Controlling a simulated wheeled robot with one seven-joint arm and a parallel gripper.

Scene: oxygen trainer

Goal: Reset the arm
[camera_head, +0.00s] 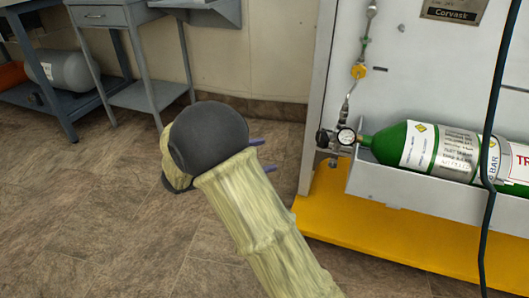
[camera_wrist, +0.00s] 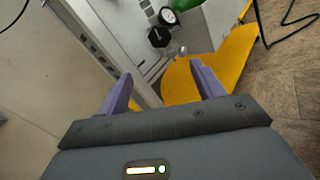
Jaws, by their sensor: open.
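My arm reaches up from the bottom of the head view, in a pale yellow sleeve with a dark rounded joint. My gripper (camera_head: 262,155) shows there only as two purple fingertips past the dark joint, pointing right toward the trainer. In the wrist view my gripper (camera_wrist: 163,88) has its two purple fingers wide apart, with nothing between them. Past the fingers, the gauge (camera_wrist: 167,16) and a dark knob (camera_wrist: 159,37) of the trainer show, apart from the fingers.
The green cylinder (camera_head: 400,140) lies in a grey tray (camera_head: 400,191) on the trainer's yellow base (camera_head: 375,232). Its gauge (camera_head: 346,136) faces out. A dark hose (camera_head: 489,150) hangs at the right. Grey carts (camera_head: 130,25) stand at the back left. The floor (camera_head: 70,200) at the left is clear.

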